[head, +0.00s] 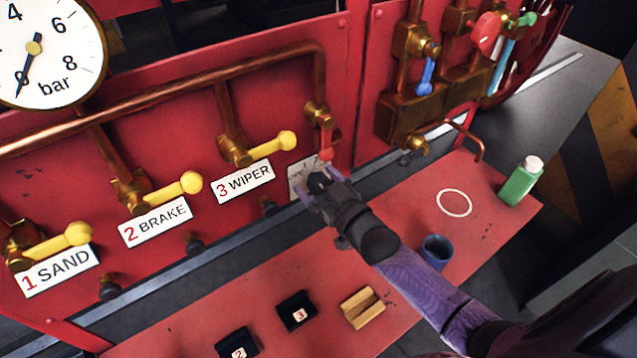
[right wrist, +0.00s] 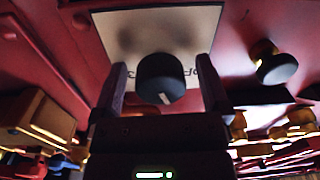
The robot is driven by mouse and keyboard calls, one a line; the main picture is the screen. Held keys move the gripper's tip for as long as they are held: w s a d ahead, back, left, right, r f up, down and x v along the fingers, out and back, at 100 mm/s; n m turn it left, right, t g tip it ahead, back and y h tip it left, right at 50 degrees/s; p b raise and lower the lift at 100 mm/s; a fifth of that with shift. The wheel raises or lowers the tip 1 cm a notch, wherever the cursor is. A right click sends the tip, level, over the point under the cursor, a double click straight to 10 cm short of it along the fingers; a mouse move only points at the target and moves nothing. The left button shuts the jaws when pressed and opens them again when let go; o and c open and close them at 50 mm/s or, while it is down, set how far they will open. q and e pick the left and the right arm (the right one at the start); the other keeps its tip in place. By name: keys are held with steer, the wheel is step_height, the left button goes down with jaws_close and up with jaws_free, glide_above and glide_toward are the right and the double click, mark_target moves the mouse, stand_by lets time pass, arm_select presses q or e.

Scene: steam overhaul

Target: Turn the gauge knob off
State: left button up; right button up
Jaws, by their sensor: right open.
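The gauge knob is black and round with a short white mark, seen in the right wrist view (right wrist: 161,77). It sits on a white label plate (right wrist: 120,38), which also shows in the head view (head: 297,178) on the red panel, partly hidden by my gripper. My right gripper (head: 319,183) is open at the plate. In the right wrist view its two fingers (right wrist: 165,85) stand on either side of the knob, with gaps visible. The lettering on the plate is mostly hidden. The pressure gauge (head: 62,60) is at the top left, its needle pointing down. My left gripper is not in view.
Yellow-handled valves stand left of the knob above labels SAND (head: 58,272), BRAKE (head: 155,222) and WIPER (head: 244,182). A red-handled valve (head: 326,150) is just above my gripper. The red shelf below holds a blue cup (head: 436,250), a green bottle (head: 521,182) and small blocks (head: 362,308).

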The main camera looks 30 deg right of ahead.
steer(key=shift+c, duration=0.4)
steer(key=c, duration=1.2)
steer(key=n+p, duration=0.1)
steer(key=n, duration=0.2)
steer(key=shift+n+p, duration=0.35)
steer(key=shift+n, duration=2.05)
